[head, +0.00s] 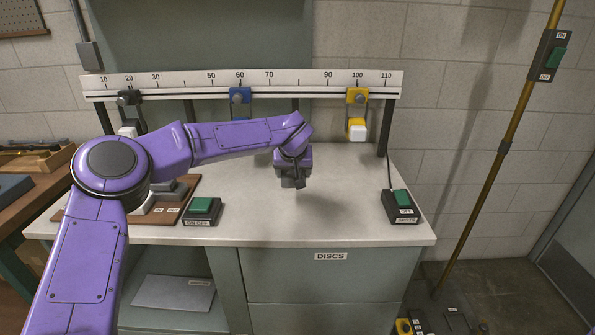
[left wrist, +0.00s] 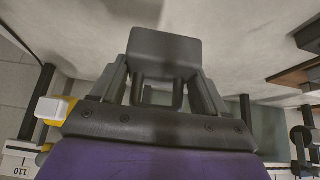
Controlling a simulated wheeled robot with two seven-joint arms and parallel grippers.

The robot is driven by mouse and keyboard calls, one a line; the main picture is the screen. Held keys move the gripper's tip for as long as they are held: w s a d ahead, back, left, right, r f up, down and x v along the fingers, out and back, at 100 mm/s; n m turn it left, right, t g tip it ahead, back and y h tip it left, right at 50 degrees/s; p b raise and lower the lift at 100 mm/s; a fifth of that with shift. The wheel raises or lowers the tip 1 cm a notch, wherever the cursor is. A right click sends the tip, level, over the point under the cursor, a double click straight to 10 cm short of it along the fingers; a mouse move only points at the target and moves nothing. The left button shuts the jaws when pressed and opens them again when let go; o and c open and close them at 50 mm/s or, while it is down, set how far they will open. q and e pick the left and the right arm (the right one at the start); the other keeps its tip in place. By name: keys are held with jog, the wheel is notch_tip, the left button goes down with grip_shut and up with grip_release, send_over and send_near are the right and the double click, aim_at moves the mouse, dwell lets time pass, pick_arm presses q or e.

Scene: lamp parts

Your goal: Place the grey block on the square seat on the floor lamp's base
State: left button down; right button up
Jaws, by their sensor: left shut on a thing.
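My left gripper (head: 292,181) hangs over the middle of the pale worktop, pointing down. In the left wrist view its fingers (left wrist: 165,92) are shut on the grey block (left wrist: 166,48), a squarish piece with rounded corners. In the head view the block is hard to tell from the dark fingers. The floor lamp's brass pole (head: 499,160) stands at the right, beyond the worktop. Small dark and yellow parts (head: 404,326) show on the floor near its foot, cut off by the bottom edge. I cannot make out the square seat. My right gripper is not in view.
A numbered rail (head: 245,84) with blue (head: 240,96) and yellow (head: 357,96) clamps runs along the worktop's back. Green-topped switch boxes stand at left (head: 203,211) and right (head: 400,205). Worktop (head: 330,220) between them is clear. A wooden bench (head: 35,190) stands at far left.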

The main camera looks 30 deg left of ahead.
aim_at(292, 177)
pick_arm(q)
jog(key=x, duration=0.6)
jog(key=shift+w+a+r+p, duration=0.1)
jog(key=shift+w+a+p, duration=0.1)
jog(key=shift+a+p, duration=0.15)
notch_tip(292, 177, down, 3)
jog(key=shift+w+a+f, duration=0.1)
jog(key=shift+f, duration=0.05)
jog(key=shift+c, duration=1.8)
grip_release()
jog(key=shift+f, duration=0.2)
jog(key=o, duration=0.4)
jog(key=shift+r, duration=0.1)
jog(key=shift+c, duration=0.2)
